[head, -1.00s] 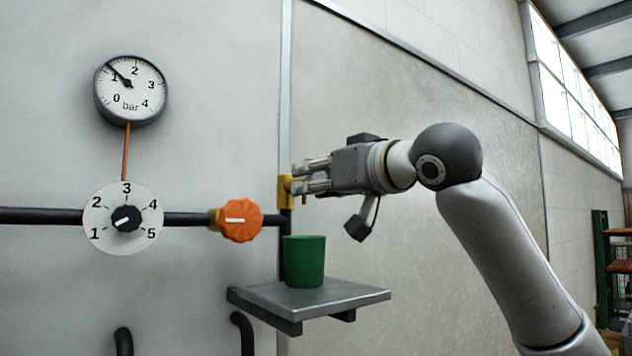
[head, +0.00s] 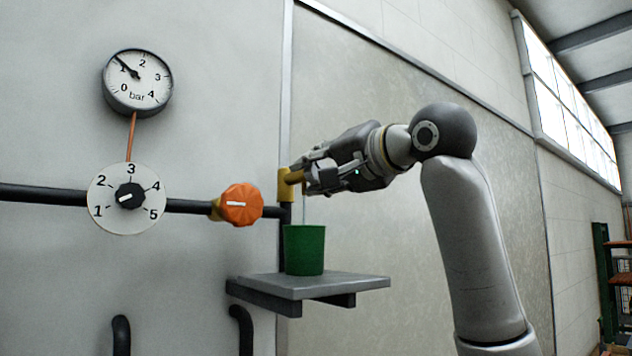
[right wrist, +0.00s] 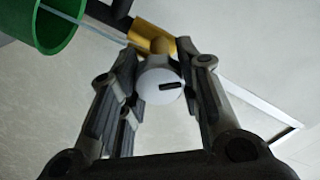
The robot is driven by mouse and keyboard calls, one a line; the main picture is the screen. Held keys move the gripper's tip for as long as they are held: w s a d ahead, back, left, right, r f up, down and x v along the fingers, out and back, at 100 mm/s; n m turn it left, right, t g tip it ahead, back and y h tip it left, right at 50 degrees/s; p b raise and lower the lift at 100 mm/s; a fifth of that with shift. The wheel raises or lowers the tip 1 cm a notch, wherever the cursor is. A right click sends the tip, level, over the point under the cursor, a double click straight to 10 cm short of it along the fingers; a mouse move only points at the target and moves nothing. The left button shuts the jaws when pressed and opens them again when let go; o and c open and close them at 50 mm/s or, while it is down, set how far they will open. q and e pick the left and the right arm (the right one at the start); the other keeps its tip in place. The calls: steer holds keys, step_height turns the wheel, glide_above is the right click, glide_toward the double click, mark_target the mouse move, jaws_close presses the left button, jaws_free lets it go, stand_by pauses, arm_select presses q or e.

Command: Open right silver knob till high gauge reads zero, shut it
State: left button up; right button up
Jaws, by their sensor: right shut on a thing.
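The round pressure gauge (head: 137,82) hangs high on the wall; its needle stands a little past 1 bar. A yellow brass valve (head: 286,186) sits at the right end of the pipe, above a green cup (head: 304,250). My right gripper (head: 308,177) is shut on the silver knob (right wrist: 160,80), a pale round knob with a black mark, between its fingers in the right wrist view. The gripper hides the knob in the head view. A thin pale stream (head: 304,207) runs from the valve into the cup. My left gripper is out of view.
The cup stands on a grey shelf (head: 310,284). Left of the valve, an orange knob (head: 241,204) and a black dial knob (head: 130,196) on a scale of 1 to 5 sit on the dark pipe (head: 45,195). The wall right of the shelf is clear.

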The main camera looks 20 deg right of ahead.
steer(key=shift+m+b, duration=0.7)
steer(key=shift+m, duration=1.2)
steer(key=o, duration=1)
steer(key=shift+d, duration=0.2)
steer(key=v, duration=1.2)
